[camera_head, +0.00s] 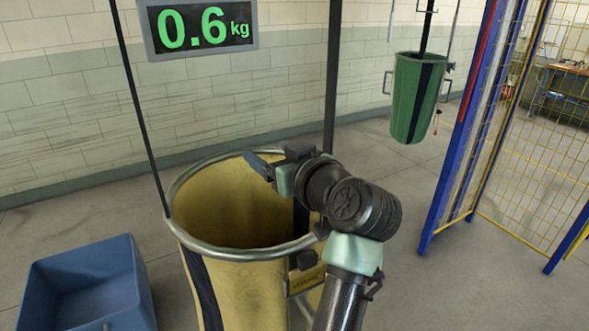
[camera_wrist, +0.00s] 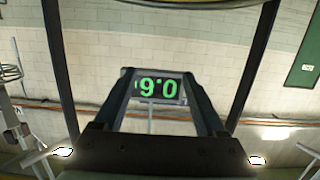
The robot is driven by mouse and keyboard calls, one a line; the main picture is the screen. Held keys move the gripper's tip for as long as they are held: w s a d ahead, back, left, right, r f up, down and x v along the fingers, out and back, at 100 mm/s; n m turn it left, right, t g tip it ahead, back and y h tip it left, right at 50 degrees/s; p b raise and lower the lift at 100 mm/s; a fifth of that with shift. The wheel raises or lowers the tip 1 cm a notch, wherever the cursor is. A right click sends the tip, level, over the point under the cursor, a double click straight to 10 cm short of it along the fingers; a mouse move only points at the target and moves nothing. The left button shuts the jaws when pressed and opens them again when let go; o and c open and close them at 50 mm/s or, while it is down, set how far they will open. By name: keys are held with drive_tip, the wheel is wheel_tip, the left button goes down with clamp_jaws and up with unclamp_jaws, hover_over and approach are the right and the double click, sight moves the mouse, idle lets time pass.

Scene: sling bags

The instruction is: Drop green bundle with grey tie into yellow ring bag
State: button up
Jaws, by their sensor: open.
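The yellow ring bag (camera_head: 238,270) hangs on dark straps in the head view, its mouth held open by a metal ring. My gripper (camera_head: 258,164) is over the far right part of its mouth. In the wrist view my gripper (camera_wrist: 156,73) is open, with nothing between its two fingers. The green bundle with the grey tie is not visible in either view. The visible inside of the yellow bag shows no bundle, but its bottom is dark and partly hidden by the near rim and my arm.
A display (camera_head: 202,25) above the bag reads 0.6 kg. A blue bin (camera_head: 88,285) stands on the floor at left. A green bag (camera_head: 416,98) hangs at back right. A blue and yellow mesh fence (camera_head: 520,165) stands at right. A tiled wall is behind.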

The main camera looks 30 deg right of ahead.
drive_tip(key=s+r+b, duration=0.2)
drive_tip(key=s+b, duration=0.1)
drive_tip(key=s, duration=0.7)
drive_tip(key=a+r+t+h, duration=0.2)
drive_tip(key=a+r+t, duration=0.4)
drive_tip(key=a+r, duration=0.55)
drive_tip(key=s+a+r+t+y, duration=0.1)
drive_tip(key=s+a+r+t, duration=0.4)
drive_tip(key=s+a+r, duration=0.4)
drive_tip(key=shift+s+r, duration=0.6)
drive_tip(key=shift+r, duration=0.25)
